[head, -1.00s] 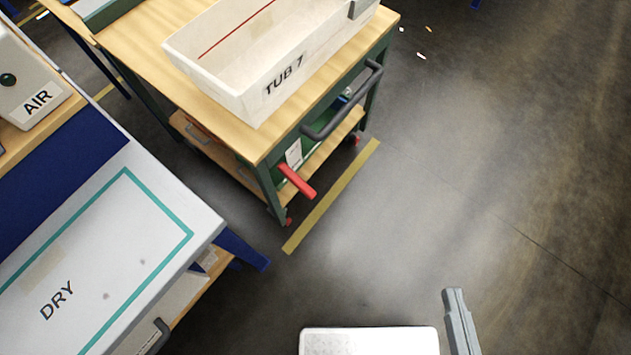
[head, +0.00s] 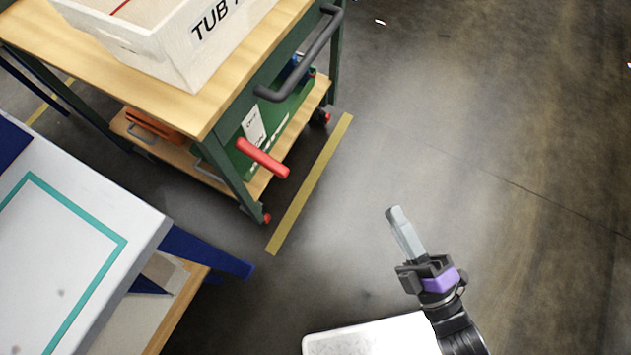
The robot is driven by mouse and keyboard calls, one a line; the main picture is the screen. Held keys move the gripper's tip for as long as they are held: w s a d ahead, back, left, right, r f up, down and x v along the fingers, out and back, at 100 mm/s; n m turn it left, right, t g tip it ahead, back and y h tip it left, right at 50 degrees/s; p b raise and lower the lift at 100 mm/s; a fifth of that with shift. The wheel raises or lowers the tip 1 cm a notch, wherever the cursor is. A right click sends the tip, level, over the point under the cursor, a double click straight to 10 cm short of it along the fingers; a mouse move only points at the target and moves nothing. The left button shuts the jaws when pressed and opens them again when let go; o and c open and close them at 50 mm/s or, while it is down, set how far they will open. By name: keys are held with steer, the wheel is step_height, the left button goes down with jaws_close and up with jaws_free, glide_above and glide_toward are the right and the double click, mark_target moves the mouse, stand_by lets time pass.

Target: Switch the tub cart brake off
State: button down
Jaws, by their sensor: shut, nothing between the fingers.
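The tub cart (head: 215,118) stands at the upper left in the head view, with a wooden top and a green frame. Its red brake lever (head: 263,158) sticks out from the near end, low on the frame, sloping down to the right. A white tub (head: 160,55) marked TUB is on the cart's top. My gripper (head: 397,213) is at the lower right, over open floor. It is shut and empty, pointing up and slightly left, well apart from the red lever.
A grey push handle (head: 303,62) juts from the cart above the lever. A white-topped bench (head: 90,225) with a blue leg (head: 207,250) stands at the lower left. A yellow floor strip (head: 310,187) runs beside the cart. The floor to the right is clear.

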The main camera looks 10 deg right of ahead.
mark_target(280, 175)
steer(key=w+a+f+n+g+y+b, duration=0.2)
steer(key=w+a+f+n+y+b, duration=0.5)
steer(key=f+n+b, duration=0.3)
steer(key=w+a+f+n+g+y+b, duration=0.1)
steer(key=w+a+f+n+y+b, duration=0.6)
steer(key=n, duration=1)
step_height(280, 175, down, 5)
steer(key=a+b, duration=0.1)
steer(key=b, duration=0.2)
steer(key=shift+w+a+n+g+y, duration=0.3)
steer(key=shift+a+g+y, duration=0.1)
steer(key=shift+w+a+r, duration=0.6)
steer(key=shift+a+r, duration=0.2)
steer(key=shift+r, duration=0.85)
steer(key=shift+w+a+r, duration=0.65)
steer(key=shift+a+r, duration=0.15)
steer(key=shift+r, duration=0.9)
steer(key=shift+w+a+r, duration=0.6)
steer(key=shift+a+r, duration=0.2)
steer(key=shift+r, duration=0.85)
steer(key=shift+d+r, duration=0.1)
steer(key=shift+r, duration=0.05)
